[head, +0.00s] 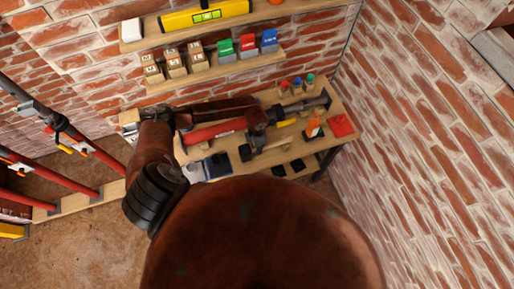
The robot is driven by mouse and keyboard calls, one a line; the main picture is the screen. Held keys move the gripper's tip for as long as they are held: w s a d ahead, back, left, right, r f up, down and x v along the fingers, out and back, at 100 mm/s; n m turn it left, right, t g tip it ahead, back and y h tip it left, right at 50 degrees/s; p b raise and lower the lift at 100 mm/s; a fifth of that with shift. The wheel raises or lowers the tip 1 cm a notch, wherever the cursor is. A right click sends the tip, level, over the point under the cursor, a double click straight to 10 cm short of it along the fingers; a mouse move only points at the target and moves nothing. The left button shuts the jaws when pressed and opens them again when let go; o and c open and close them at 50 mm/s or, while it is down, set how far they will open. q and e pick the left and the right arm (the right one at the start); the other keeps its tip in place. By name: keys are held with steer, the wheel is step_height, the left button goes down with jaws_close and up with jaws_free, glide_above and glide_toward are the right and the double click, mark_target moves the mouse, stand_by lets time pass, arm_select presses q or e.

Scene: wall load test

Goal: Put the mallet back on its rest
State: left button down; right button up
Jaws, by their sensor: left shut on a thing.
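My left arm reaches in from the left over the workbench (340,118). My left gripper (257,138) is small and dark in this view and is shut on what looks like the mallet (273,146). The mallet shows as a pale wooden part with a dark end at its left, over the front part of the bench. Whether it touches the bench top, I cannot tell. I cannot make out the mallet's rest; my arm and a large rounded part of mine cover much of the lower picture. My right gripper is not in view.
A shelf with small boxes (247,46) and one with a yellow level (205,15) hang above the bench. Small bottles (297,84), an orange bottle (313,128) and a red item (341,125) stand right. Red bar clamps (75,140) are at left; a brick wall (430,140) bounds the right.

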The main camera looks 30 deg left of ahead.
arm_select(q)
steer(key=shift+f+b, duration=0.3)
steer(key=shift+f, duration=0.1)
steer(key=c, duration=1.7)
jaws_free()
steer(key=shift+c, duration=0.2)
steer(key=shift+o, duration=0.4)
steer(key=o, duration=0.6)
steer(key=shift+c, duration=0.2)
steer(key=shift+r+p, duration=2.5)
steer(key=shift+r, duration=1.5)
